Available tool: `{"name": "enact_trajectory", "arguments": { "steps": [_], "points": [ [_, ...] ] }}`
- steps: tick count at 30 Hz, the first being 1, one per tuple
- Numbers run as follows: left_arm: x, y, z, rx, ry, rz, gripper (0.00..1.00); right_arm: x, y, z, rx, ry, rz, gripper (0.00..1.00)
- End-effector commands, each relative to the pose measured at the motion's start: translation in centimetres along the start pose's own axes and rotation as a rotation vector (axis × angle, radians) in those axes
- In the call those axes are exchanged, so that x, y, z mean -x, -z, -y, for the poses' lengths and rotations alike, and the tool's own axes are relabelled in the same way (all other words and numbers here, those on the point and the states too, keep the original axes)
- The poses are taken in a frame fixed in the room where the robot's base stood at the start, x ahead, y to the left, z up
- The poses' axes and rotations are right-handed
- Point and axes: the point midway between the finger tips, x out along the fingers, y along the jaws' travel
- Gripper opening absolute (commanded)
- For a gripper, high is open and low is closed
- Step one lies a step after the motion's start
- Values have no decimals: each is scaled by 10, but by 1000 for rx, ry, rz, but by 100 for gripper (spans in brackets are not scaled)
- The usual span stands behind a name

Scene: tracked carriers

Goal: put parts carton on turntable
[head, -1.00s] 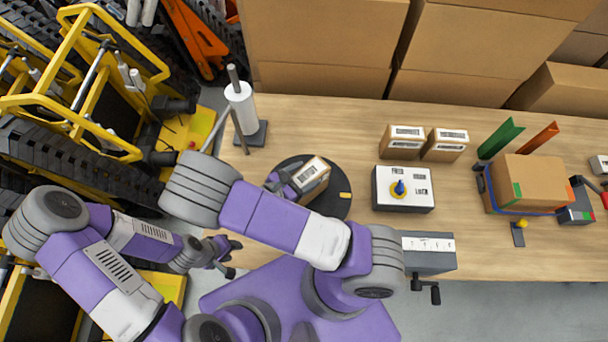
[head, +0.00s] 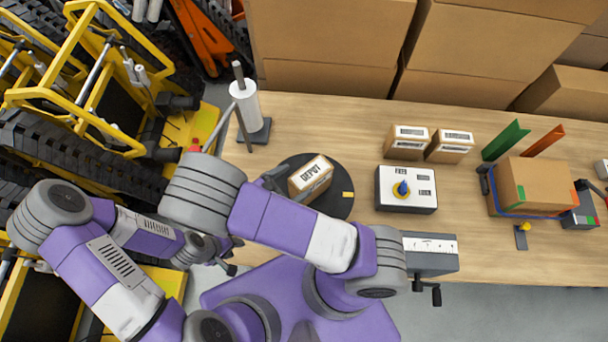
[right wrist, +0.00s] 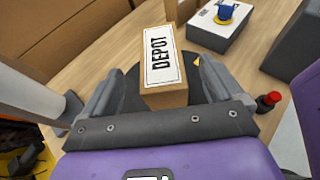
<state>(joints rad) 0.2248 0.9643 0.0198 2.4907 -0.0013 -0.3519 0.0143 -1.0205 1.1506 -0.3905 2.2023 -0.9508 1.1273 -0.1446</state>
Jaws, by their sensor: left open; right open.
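The parts carton (head: 311,178), a brown box with a white DEPOT label, rests on the black round turntable (head: 335,202). In the right wrist view the carton (right wrist: 165,97) stands ahead of my open right gripper (right wrist: 160,66), its lower part roughly between the finger lines, with gaps at both sides. In the head view my right gripper (head: 272,179) is at the carton's left side, partly hidden by my arm. The turntable (right wrist: 133,99) shows under the carton. My left gripper (head: 224,257) is empty, left of the table's front edge, small and partly hidden.
A FREE/LOCK switch box (head: 405,202) with a blue knob stands right of the turntable. Two small cartons (head: 408,143) sit behind it. A white roll on a post (head: 245,103) stands at the back left. A strapped larger box (head: 535,184) is at the right.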

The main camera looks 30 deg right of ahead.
Motion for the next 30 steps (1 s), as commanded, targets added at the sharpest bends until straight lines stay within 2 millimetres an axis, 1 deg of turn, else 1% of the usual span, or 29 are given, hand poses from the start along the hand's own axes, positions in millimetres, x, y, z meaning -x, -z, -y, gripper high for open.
{"name": "enact_trajectory", "arguments": {
  "steps": [1,3,6,10,15,30],
  "points": [
    [-1,0,0,0,0,0,43,12,1,-1,-3,-5,-4,93],
    [-2,0,1,0,0,0,43,26,1,-1,-2,-4,-3,93],
    [-3,0,1,0,0,0,43,42,1,-1,-2,-2,-2,93],
    [-3,0,1,0,0,0,43,56,0,0,-1,-1,0,93],
    [-3,0,1,0,0,0,43,62,0,0,0,0,0,93],
    [-3,0,1,0,0,0,43,61,0,0,0,1,1,93]
  ]
}}
